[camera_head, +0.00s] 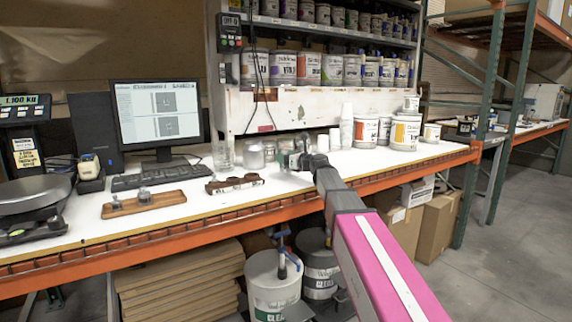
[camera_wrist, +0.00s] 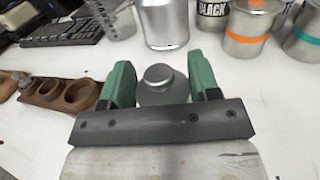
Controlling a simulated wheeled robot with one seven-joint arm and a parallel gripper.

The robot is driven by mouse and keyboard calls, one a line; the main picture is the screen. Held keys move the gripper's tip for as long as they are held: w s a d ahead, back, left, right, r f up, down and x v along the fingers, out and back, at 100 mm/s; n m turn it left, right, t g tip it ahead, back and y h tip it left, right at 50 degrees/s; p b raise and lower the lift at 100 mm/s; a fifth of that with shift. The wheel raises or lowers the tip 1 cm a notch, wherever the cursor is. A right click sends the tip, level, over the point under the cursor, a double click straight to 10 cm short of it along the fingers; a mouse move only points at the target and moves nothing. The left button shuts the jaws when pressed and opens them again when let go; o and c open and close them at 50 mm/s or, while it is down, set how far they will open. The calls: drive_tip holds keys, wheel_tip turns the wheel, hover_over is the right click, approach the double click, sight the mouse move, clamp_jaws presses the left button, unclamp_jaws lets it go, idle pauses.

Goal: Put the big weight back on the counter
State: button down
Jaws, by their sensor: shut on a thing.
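The big weight (camera_wrist: 160,88) is a grey metal body with a shiny round knob, seen in the wrist view between the two green fingers of my gripper (camera_wrist: 160,90). The gripper is shut on it. In the head view my gripper (camera_head: 294,160) is over the right-middle part of the white counter (camera_head: 330,180); the weight cannot be made out there. Whether its base touches the counter cannot be told.
A wooden holder with round holes (camera_wrist: 65,92) lies left of my gripper. A metal can (camera_wrist: 163,25) stands just beyond it. Paint tins (camera_head: 366,131) and white cups (camera_head: 346,128) stand to the right. Another wooden holder (camera_head: 146,205), a keyboard (camera_head: 150,178) and a scale (camera_head: 35,195) are left.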

drive_tip(key=shift+f, duration=1.15)
drive_tip(key=shift+f, duration=0.15)
drive_tip(key=shift+c, duration=1.8)
unclamp_jaws()
drive_tip(key=shift+s+d, duration=0.1)
drive_tip(key=v, duration=1.1)
drive_tip(key=shift+s+d, duration=0.25)
drive_tip(key=shift+d, duration=0.05)
